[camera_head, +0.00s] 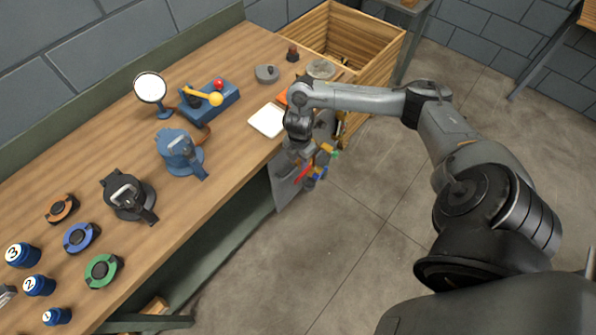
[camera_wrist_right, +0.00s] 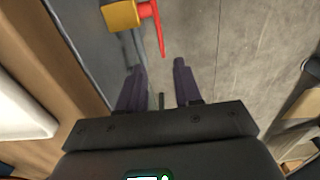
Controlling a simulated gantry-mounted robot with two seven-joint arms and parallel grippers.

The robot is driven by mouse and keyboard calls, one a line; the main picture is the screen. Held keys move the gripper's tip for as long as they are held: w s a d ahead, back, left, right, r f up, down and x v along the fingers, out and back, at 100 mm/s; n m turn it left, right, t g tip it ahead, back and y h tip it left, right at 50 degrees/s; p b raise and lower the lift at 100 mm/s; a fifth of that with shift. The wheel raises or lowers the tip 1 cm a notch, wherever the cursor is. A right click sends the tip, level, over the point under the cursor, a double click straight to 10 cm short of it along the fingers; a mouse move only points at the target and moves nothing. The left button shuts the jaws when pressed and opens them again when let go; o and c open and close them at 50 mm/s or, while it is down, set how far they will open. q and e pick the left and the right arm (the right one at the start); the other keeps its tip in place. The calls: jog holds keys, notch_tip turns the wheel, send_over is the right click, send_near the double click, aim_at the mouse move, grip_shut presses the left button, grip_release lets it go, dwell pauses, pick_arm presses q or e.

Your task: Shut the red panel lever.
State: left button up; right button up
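The red lever (camera_wrist_right: 158,28) is a thin red bar in the right wrist view, joined to a yellow block (camera_wrist_right: 122,14) beside a grey panel. In the head view the red lever (camera_head: 303,173) shows small at the bench's front edge, below my right gripper (camera_head: 308,157). In the right wrist view my right gripper (camera_wrist_right: 156,82) has its two dark fingers apart with nothing between them. The lever lies ahead of the fingertips, apart from them. The arm partly hides the panel (camera_head: 287,188) in the head view. My left gripper is in neither view.
The wooden bench (camera_head: 225,140) carries a white plate (camera_head: 268,120), a blue lever box (camera_head: 212,102), a round mirror (camera_head: 151,88) and several round fittings. A wooden crate (camera_head: 385,62) stands behind the right arm. The floor (camera_head: 350,240) in front is clear.

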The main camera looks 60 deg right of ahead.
aim_at(300, 176)
notch_tip(300, 176, down, 10)
jog(key=shift+r+b, duration=0.1)
jog(key=shift+b, duration=1.1)
grip_shut()
jog(key=shift+a, duration=0.1)
dwell(0.6)
